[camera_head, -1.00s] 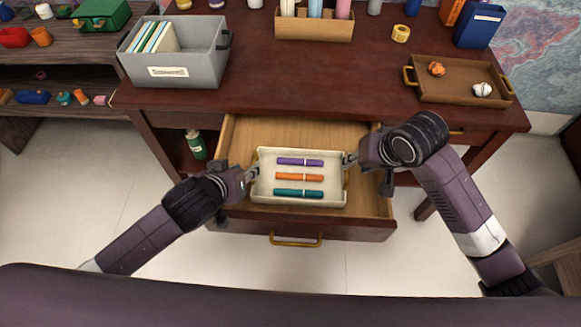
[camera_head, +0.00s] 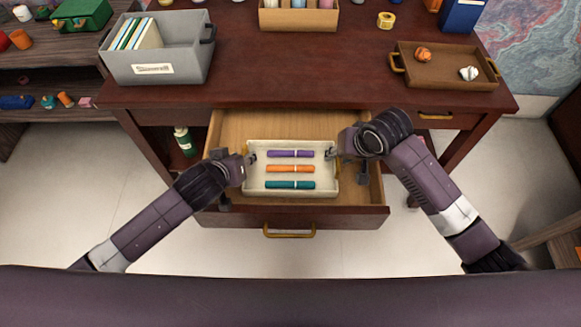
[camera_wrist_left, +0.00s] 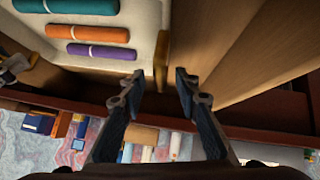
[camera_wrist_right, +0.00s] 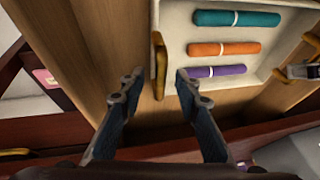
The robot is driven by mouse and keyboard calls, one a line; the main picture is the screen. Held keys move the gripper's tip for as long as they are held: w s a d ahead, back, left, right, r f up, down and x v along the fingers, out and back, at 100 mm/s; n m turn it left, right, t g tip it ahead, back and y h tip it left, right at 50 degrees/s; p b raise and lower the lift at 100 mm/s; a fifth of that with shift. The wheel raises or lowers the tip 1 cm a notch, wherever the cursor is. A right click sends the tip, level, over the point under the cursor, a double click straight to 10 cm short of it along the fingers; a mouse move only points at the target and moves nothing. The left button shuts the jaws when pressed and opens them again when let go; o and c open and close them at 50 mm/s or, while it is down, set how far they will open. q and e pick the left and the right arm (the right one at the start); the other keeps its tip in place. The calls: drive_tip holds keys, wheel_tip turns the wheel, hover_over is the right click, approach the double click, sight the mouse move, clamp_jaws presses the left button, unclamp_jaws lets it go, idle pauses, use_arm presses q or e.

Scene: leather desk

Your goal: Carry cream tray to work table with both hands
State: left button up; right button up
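My left gripper (camera_head: 250,158) is at the tray's left end. In the left wrist view its fingers (camera_wrist_left: 160,82) are open, on either side of the brass handle (camera_wrist_left: 162,58). My right gripper (camera_head: 332,154) is at the right end. In the right wrist view its fingers (camera_wrist_right: 158,80) are open around the other handle (camera_wrist_right: 160,62). Neither gripper is closed on a handle.
The work table's top (camera_head: 300,75) is clear in the middle. A grey bin (camera_head: 160,70) stands at left and a brown tray (camera_head: 440,75) with two crumpled balls at right.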

use_arm(q)
drive_tip(key=shift+w+d+f, duration=0.1)
drive_tip(key=shift+w+f, duration=0.4)
use_arm(e)
drive_tip(key=shift+w+a+f, duration=0.1)
drive_tip(key=shift+w+f, duration=0.2)
drive_tip(key=shift+f, duration=0.35)
use_arm(q)
clamp_jaws()
use_arm(e)
clamp_jaws()
